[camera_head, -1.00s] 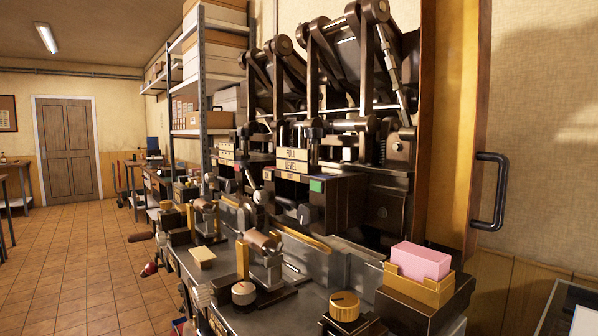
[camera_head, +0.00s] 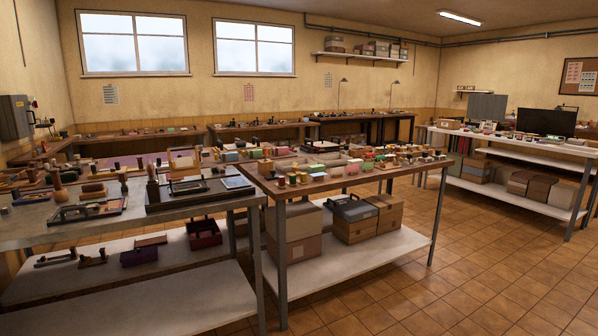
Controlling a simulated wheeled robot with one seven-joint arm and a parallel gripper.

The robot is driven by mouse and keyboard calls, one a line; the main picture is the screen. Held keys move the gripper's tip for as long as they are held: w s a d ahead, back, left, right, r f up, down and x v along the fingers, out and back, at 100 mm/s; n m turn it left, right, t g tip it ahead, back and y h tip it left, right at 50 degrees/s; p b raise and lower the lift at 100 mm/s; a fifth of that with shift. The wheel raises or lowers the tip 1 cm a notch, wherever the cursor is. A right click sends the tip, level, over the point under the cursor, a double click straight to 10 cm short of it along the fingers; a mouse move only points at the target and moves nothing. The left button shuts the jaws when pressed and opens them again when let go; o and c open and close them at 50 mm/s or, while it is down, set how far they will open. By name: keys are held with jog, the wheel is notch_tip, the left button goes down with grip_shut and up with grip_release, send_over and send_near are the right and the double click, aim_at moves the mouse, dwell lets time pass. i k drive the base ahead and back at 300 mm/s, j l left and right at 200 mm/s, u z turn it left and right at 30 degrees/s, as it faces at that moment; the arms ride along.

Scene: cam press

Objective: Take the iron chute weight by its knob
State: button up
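I cannot make out the iron chute weight or its knob in the current head view. The tables hold many small items, too small to tell apart. My gripper is not in view, so its state is hidden. The press machine is out of the picture now.
A wooden-topped table (camera_head: 345,180) with many small items stands in the middle, boxes (camera_head: 295,235) on its lower shelf. A metal-topped bench (camera_head: 40,232) is at the left. A white table (camera_head: 545,147) with a dark monitor (camera_head: 546,122) is at the right. Tiled floor (camera_head: 450,285) is clear at the front right.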

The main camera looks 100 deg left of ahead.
aim_at(273, 172)
jog(key=u, duration=3.05)
jog(key=i+l, duration=0.15)
jog(key=i, duration=0.35)
jog(key=i+l, duration=0.15)
jog(key=i, duration=0.35)
jog(key=i+l, duration=0.15)
jog(key=i, duration=0.4)
jog(key=i+l+u, duration=0.1)
jog(key=i, duration=0.4)
jog(key=i+l, duration=0.2)
jog(key=i, duration=0.3)
